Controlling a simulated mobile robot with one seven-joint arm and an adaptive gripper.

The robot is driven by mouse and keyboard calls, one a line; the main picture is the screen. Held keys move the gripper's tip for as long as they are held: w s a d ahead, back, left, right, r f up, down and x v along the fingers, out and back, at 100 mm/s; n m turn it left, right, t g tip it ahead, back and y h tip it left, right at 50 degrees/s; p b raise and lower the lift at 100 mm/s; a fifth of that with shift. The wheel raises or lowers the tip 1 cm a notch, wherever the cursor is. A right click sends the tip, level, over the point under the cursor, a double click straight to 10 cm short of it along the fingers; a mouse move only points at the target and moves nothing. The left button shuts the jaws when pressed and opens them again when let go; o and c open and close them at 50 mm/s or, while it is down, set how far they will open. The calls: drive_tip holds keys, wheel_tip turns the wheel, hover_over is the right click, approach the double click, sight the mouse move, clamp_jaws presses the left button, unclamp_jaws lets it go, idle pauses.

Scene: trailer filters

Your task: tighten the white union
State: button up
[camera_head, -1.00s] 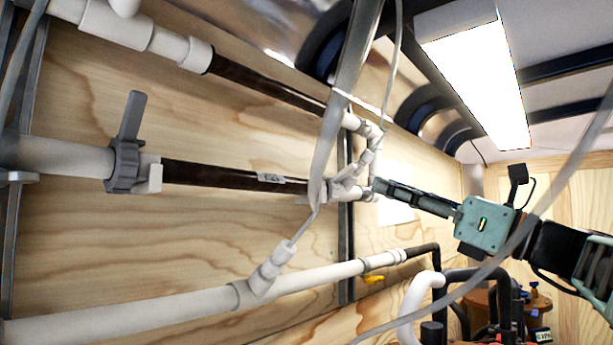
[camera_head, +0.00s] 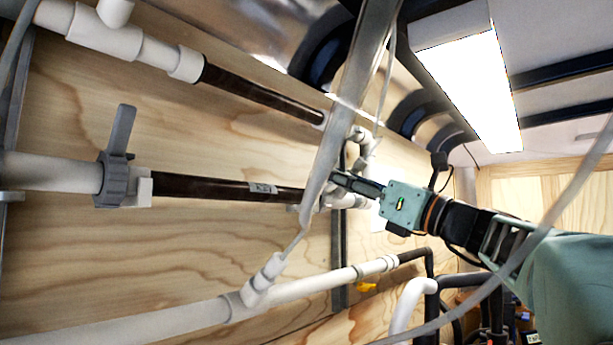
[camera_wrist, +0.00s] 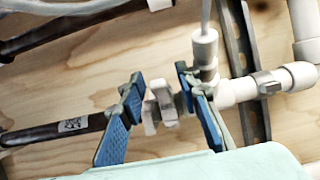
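The white union (camera_wrist: 163,100) sits on the middle pipe at the right end of a dark filter tube (camera_wrist: 58,133) with a printed label. In the wrist view it appears between my gripper's two blue-padded fingers (camera_wrist: 160,80), which are apart. I cannot tell whether either finger touches it. In the head view my gripper (camera_head: 345,183) reaches in from the right at this joint. There the fingers and a slanted grey strut hide most of the union. The dark tube (camera_head: 215,188) ends just left of the fingers.
A grey union with a long handle (camera_head: 116,168) sits at the tube's left end. The slanted strut (camera_head: 352,90) and a thin grey hose (camera_head: 545,210) cross in front. Pipes run above and below (camera_head: 310,287). A plywood wall (camera_head: 80,255) stands close behind.

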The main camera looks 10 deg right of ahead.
sight(327, 186)
clamp_jaws()
drive_tip(key=shift+r+p, duration=0.15)
drive_tip(key=shift+p, duration=0.3)
drive_tip(key=p, duration=0.1)
drive_tip(key=r+p, duration=0.1)
drive_tip(key=p, duration=0.1)
drive_tip(key=shift+w+a+g+h, duration=0.15)
drive_tip(key=shift+a+g+h, duration=0.05)
drive_tip(key=shift+g+h, duration=0.1)
drive_tip(key=p, duration=0.2)
drive_tip(key=g+h+p, duration=0.1)
drive_tip(key=p, duration=0.2)
drive_tip(key=shift+w+a+r, duration=0.15)
drive_tip(key=shift+a+r, duration=0.05)
drive_tip(key=shift+r, duration=0.2)
drive_tip(key=p, duration=0.2)
drive_tip(key=g+h+p, duration=0.1)
drive_tip(key=p, duration=0.1)
drive_tip(key=shift+w+a+r, duration=0.1)
drive_tip(key=shift+w+a, duration=0.2)
drive_tip(key=shift+w, duration=0.05)
drive_tip(key=shift+w+a+g+h+p, duration=0.15)
drive_tip(key=shift+g+h+p, duration=0.2)
drive_tip(key=shift+g+h, duration=0.1)
drive_tip(key=shift+w+a+g+h+p, duration=0.15)
drive_tip(key=shift+g+h+p, duration=0.15)
drive_tip(key=shift+g+h, duration=0.15)
